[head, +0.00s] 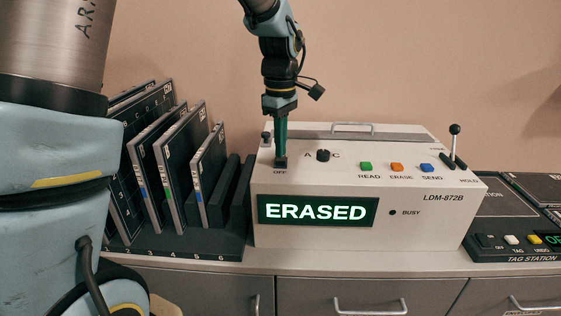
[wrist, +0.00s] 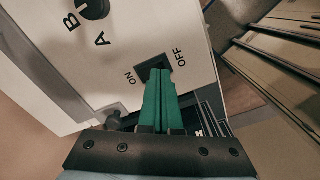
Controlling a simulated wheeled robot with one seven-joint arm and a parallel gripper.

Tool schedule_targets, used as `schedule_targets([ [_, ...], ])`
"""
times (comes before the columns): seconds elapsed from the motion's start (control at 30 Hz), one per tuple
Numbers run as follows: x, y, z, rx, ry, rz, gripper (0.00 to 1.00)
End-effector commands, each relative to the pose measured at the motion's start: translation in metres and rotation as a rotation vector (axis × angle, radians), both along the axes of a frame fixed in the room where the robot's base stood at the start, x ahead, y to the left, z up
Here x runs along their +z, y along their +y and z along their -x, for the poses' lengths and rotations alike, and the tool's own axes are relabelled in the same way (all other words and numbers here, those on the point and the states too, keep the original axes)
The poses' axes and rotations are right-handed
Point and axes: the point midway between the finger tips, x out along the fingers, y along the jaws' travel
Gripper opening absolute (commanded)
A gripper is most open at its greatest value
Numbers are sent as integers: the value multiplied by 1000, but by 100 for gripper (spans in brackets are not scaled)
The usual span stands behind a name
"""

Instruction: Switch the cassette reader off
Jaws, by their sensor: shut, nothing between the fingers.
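The cassette reader (head: 420,228) is a cream box marked LDM-872B on the counter. In the wrist view the switch (wrist: 151,64) lies between the words ON and OFF. My gripper (head: 281,156) points down with its green fingers together and empty. The fingertips (wrist: 158,72) are at the switch, on its OFF side, and cover part of it. I cannot tell whether they press it or which way it is tipped.
A dark numbered rack (head: 185,243) with several upright cassettes stands close on the left. The reader's top has a knob (head: 323,155), coloured buttons (head: 397,167) and a lever (head: 455,143) at the right. A tag station (head: 515,249) stands right of it.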

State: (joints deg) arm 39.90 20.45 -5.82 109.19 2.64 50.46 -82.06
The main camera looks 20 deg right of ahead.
Motion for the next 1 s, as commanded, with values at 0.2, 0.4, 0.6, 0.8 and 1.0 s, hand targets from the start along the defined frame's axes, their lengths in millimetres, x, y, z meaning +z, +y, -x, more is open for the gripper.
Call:
schedule_targets([
  [0.2, -4, 0, 0, 0, 0, 0, 0],
  [0.4, -7, 0, 0, 0, 0, 0, 0],
  [0.6, -10, 0, 0, 0, 1, -1, 0],
  [0.8, -12, 0, 0, 0, 1, -1, 0],
  [1.0, -15, 0, 0, 0, 1, -1, 0],
])
